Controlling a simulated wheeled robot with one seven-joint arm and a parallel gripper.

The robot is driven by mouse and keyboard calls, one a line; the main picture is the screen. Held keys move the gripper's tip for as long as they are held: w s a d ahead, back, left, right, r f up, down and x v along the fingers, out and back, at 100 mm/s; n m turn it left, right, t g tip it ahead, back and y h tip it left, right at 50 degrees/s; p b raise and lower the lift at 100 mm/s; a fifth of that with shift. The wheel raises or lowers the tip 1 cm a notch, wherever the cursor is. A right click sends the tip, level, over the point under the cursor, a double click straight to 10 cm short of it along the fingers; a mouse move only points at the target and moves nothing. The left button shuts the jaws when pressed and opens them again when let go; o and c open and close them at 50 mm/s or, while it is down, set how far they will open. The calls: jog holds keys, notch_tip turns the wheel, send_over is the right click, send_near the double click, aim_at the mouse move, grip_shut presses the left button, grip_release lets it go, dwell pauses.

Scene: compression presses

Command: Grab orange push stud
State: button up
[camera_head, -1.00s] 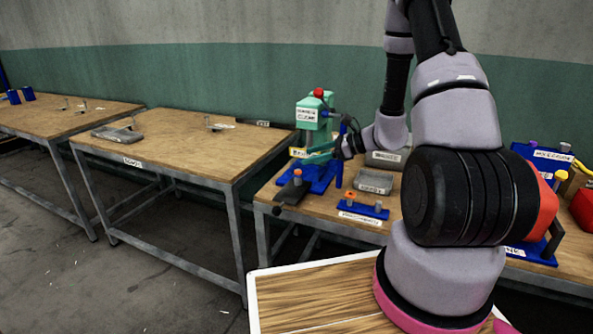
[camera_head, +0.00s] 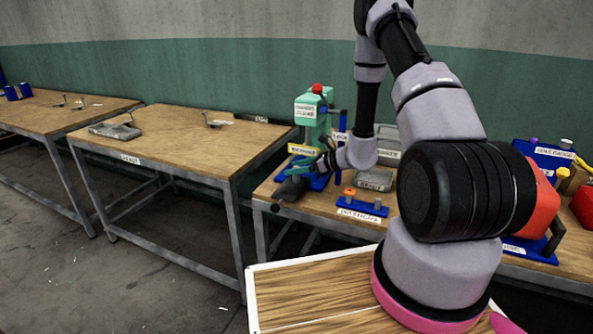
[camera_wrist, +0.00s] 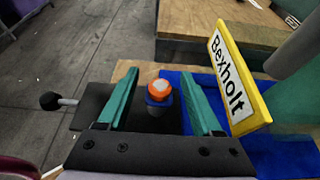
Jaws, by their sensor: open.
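The orange push stud (camera_wrist: 159,87) shows in the wrist view, with an orange top, a pale centre and a blue ring over a darker body. It stands on the dark slide of the press, in the gap between my teal fingers. My gripper (camera_wrist: 160,78) is open, with a finger on each side of the stud and visible space on both sides. In the head view my gripper (camera_head: 301,167) is at the front of the green press (camera_head: 310,112) and hides this stud. Another orange-topped piece (camera_head: 350,191) stands on a blue holder (camera_head: 363,206).
A yellow "Bexholt" sign (camera_wrist: 238,80) stands close to the right finger. A black ball-ended handle (camera_wrist: 50,101) sticks out at left. A grey tray (camera_head: 375,180) lies right of the press. The middle table (camera_head: 190,150) is mostly clear.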

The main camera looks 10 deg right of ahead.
jog(key=x, duration=0.2)
jog(key=shift+w+a+f, duration=0.15)
jog(key=shift+w+a, duration=0.1)
jog(key=shift+a, duration=0.05)
grip_shut()
